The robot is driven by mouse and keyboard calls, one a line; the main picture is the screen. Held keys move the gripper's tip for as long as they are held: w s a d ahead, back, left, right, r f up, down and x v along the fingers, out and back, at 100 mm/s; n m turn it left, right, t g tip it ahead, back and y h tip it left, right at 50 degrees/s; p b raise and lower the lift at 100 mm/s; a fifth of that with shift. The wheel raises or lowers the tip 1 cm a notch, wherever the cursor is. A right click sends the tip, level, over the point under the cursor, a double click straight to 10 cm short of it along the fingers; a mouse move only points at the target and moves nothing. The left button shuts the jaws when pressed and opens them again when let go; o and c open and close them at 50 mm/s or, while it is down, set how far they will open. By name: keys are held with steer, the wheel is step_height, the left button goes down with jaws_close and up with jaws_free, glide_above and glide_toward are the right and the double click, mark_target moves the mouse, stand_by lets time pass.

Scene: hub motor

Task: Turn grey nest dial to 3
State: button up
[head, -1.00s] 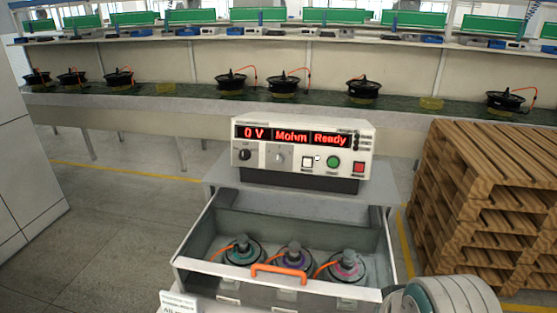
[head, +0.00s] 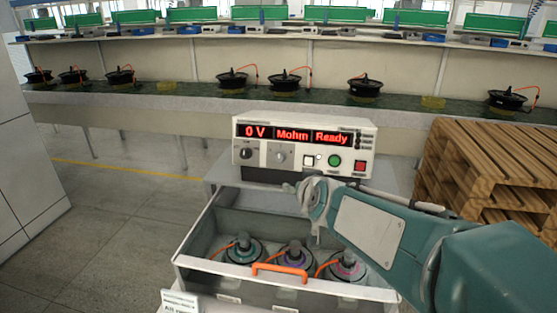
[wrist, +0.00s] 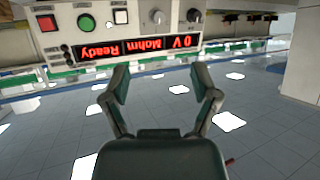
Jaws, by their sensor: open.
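A white tester (head: 305,140) stands behind the open drawer; its red display reads "0 V", "Mohm" and "Ready". The grey dial (head: 281,157) is on its front panel, right of a black dial (head: 245,153). The wrist view is upside down and shows the grey dial (wrist: 157,16) and the black dial (wrist: 194,15) at the top. The grey dial's setting is too small to read. My gripper (wrist: 160,82) is open and empty, its fingers apart and clear of the panel. In the head view my gripper (head: 296,188) is in front of the tester, below the dials.
The panel also has a white button (head: 309,161), a green button (head: 334,161) and a red button (head: 360,166). Below, the open drawer (head: 190,245) holds three motors, with an orange handle (head: 279,273). Wooden pallets (head: 490,165) stand at the right.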

steer(key=w+a+f+m+t+h, duration=0.1)
steer(key=w+a+f+t, duration=0.15)
steer(key=w, duration=0.35)
steer(key=w+a+f+t+h, duration=0.1)
steer(key=w+a, duration=0.2)
steer(key=w, duration=0.2)
steer(key=m+t+h, duration=0.1)
steer(key=t+h, duration=0.1)
steer(key=h, duration=0.2)
glide_toward(279, 160)
steer(key=shift+g, duration=0.25)
steer(key=w, duration=0.3)
steer(key=w+d, duration=0.1)
steer(key=w, duration=0.6)
steer(key=shift+d+r, duration=0.2)
steer(key=shift+d, duration=0.1)
steer(key=shift+c, duration=0.4)
jaws_close()
